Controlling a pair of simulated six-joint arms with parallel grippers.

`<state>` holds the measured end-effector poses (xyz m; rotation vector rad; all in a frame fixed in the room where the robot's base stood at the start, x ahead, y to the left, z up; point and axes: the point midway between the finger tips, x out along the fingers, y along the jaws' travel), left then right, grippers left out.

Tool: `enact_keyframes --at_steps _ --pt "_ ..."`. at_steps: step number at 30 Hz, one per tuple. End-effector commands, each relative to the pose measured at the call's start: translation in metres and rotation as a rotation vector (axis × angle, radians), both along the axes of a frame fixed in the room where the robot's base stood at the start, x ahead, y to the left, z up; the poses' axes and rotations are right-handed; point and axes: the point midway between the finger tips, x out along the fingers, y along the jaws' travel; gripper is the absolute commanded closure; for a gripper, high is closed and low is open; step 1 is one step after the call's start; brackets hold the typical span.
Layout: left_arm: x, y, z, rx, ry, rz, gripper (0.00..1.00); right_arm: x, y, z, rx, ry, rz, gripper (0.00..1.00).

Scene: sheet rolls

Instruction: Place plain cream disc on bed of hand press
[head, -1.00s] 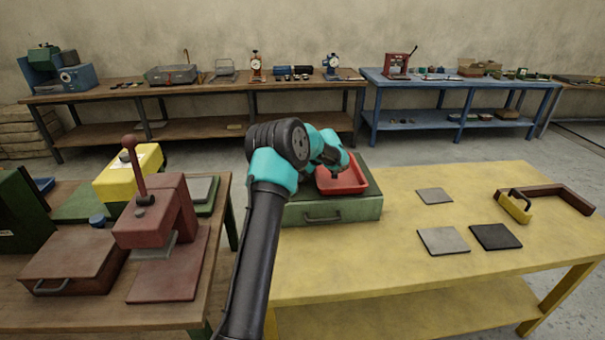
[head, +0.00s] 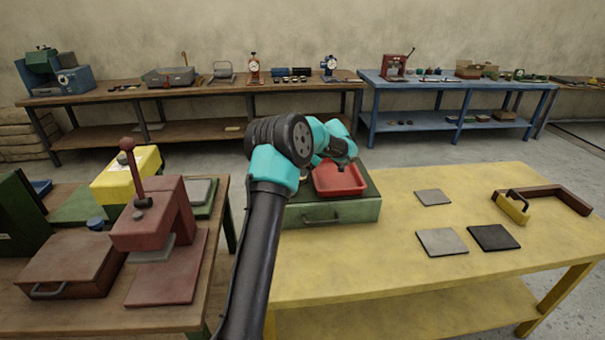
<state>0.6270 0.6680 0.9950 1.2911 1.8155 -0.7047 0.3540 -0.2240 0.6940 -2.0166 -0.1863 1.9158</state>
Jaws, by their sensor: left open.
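The red hand press (head: 150,224) stands on the wooden table at left, with its lever upright and a flat red plate (head: 170,277) at its foot. A small grey plate (head: 153,248) sits under its head. A shallow red tray (head: 340,183) rests on a green drawer box (head: 331,214) on the yellow table. My left gripper (head: 338,157) is open, just behind and above the tray; its fingertips are hard to make out. I cannot make out a plain cream disc in this view. My right gripper is not in view.
A yellow machine (head: 125,177) and a red box with a handle (head: 72,262) stand near the press. Flat square plates (head: 442,242) and a yellow handled block (head: 512,207) lie on the yellow table (head: 360,268). Its front is clear.

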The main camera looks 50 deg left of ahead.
Motion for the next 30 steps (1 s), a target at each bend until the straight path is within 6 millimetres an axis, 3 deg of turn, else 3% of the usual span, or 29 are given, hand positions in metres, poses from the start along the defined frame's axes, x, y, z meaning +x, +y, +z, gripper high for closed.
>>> enact_keyframes --at_steps 6,12,30 --pt "0.008 -0.022 0.035 -0.001 -0.001 -0.002 0.27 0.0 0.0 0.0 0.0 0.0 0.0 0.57" --pt "0.011 -0.032 0.054 0.0 -0.001 -0.001 0.27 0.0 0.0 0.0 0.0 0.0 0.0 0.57" --pt "0.012 -0.034 0.056 0.0 0.001 0.001 0.25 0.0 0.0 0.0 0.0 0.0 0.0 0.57"
